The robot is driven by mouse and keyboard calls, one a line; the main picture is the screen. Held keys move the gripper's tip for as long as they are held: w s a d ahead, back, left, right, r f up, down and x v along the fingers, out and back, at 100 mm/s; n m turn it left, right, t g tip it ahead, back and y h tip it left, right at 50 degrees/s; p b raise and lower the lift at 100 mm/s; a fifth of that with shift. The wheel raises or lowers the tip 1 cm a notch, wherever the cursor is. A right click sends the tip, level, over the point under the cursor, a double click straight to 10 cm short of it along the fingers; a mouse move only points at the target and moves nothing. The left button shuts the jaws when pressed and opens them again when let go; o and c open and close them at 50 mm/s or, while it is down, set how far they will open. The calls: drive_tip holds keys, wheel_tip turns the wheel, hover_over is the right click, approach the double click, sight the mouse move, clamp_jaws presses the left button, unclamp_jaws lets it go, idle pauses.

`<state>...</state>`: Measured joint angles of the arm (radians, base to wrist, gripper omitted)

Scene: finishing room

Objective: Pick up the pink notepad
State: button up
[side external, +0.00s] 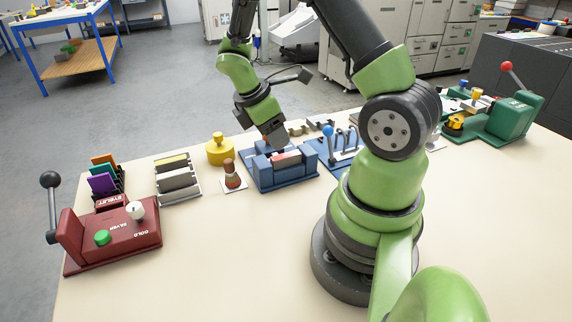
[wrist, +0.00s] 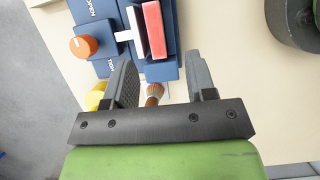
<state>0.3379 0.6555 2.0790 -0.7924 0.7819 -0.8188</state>
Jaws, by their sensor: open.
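The pink notepad (wrist: 157,30) sits upright in a slot of a blue fixture (wrist: 111,66), beside a white strip, in the wrist view. In the side view the notepad (side external: 287,158) shows as a small pink top in the blue fixture (side external: 277,181), just below my gripper. My gripper (wrist: 161,72) is open with nothing held between its fingers. In the wrist view its fingers lie below the notepad's near end in the picture, one to each side of its line. In the side view my gripper (side external: 277,146) partly hides the fixture.
An orange knob (wrist: 84,46) is on the fixture's left. A brown-handled brush (side external: 232,175) and a yellow knobbed weight (side external: 220,150) stand left of the fixture. A blue rack of tools (side external: 345,150) stands close on its right. The front table (side external: 210,270) is clear.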

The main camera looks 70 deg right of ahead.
sight(286, 155)
drive_tip(key=x, duration=0.7)
drive_tip(key=shift+w+d+f, duration=0.1)
drive_tip(key=shift+d+f, duration=0.05)
drive_tip(key=shift+d, duration=0.1)
clamp_jaws()
